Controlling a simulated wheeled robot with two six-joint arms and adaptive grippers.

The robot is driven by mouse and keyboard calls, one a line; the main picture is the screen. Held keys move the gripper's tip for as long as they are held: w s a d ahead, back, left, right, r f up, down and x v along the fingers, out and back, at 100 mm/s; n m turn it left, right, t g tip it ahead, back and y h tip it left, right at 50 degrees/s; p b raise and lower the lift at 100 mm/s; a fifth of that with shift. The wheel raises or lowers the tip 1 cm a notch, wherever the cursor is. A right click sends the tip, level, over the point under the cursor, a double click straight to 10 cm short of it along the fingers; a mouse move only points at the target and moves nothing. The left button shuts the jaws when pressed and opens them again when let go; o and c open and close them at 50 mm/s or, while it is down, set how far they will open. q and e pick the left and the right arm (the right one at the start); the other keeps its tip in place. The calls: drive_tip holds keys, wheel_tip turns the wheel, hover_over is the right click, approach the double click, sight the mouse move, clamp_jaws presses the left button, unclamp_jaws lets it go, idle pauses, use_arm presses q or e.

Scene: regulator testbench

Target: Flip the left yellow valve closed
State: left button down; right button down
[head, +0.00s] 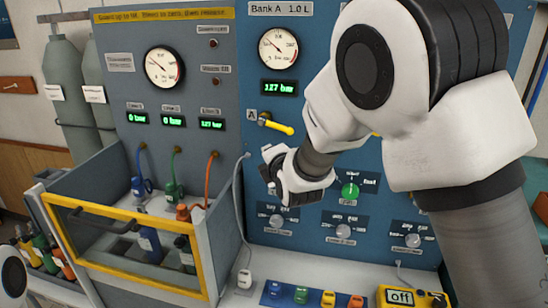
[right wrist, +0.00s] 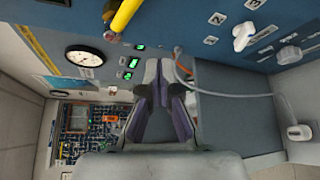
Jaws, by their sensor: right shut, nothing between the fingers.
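The left yellow valve (head: 277,124) is on the blue panel beside the "A" label, under the 127 bar display. Its handle points right and slightly down in the head view. Its yellow handle (right wrist: 125,14) also shows at the top edge of the right wrist view, partly cut off. My right gripper (head: 271,168) is just below the valve handle in the head view, apart from it. The right wrist view shows its fingers (right wrist: 161,78) shut and empty. My left gripper is out of view; only a white part of my arm shows at bottom left.
A yellow-framed bin (head: 137,267) with bottles and hoses stands at left. Coloured blocks (head: 301,294) and an "off" box (head: 399,297) are on the bench. My right arm hides much of the panel's right side.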

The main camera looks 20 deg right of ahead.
drive_tip(key=s, duration=0.1)
drive_tip(key=s+a+r, duration=0.1)
drive_tip(key=s+r+b, duration=0.1)
drive_tip(key=s, duration=0.1)
drive_tip(key=shift+a+r, duration=0.25)
drive_tip(key=shift+a, duration=0.05)
drive_tip(key=shift+s, duration=0.1)
